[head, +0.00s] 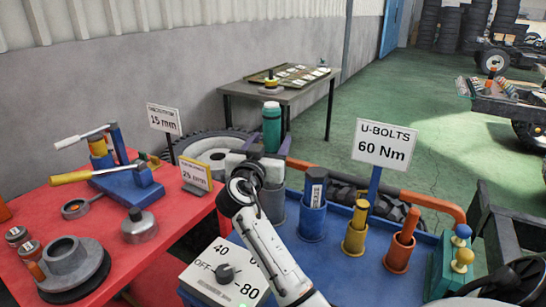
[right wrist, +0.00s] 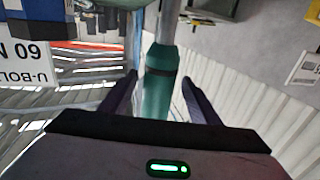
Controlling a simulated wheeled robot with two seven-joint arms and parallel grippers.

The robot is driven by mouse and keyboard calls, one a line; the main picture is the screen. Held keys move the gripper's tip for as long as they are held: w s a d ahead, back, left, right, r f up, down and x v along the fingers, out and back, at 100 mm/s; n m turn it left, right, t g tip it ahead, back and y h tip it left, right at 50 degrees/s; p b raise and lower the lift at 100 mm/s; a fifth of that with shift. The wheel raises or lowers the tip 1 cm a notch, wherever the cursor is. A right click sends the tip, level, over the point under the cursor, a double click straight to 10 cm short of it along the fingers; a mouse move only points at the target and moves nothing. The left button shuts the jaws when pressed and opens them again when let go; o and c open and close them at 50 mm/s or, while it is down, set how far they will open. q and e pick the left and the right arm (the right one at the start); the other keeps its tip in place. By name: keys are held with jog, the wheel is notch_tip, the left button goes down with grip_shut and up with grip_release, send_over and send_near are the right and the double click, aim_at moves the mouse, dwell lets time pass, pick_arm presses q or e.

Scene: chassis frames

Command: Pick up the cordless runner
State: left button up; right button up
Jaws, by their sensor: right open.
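A green cylindrical tool, which looks like the cordless runner (head: 271,125), stands upright above a grey holder (head: 272,202) on the blue bench. My right gripper (head: 260,166) is at the tool's lower part, in front of the holder, and hides some of it. In the right wrist view the green body (right wrist: 158,90) with a grey shaft lies between the two dark fingers of my right gripper (right wrist: 159,80). The fingers are open, with a gap visible on each side of the tool. My left gripper is not in view.
Nearby on the blue bench stand a dark cylinder (head: 313,190) in a blue holder, a yellow tool (head: 358,213) and an orange tool (head: 408,226). A U-bolts sign (head: 384,145) rises behind. A dial box (head: 222,272) is in front; a red table (head: 190,225) lies left.

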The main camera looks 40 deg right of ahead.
jog(key=p+x, duration=0.1)
jog(key=x, duration=0.4)
jog(key=shift+s, duration=0.1)
jog(key=shift+r, duration=0.1)
grip_shut()
jog(key=shift+r, duration=0.15)
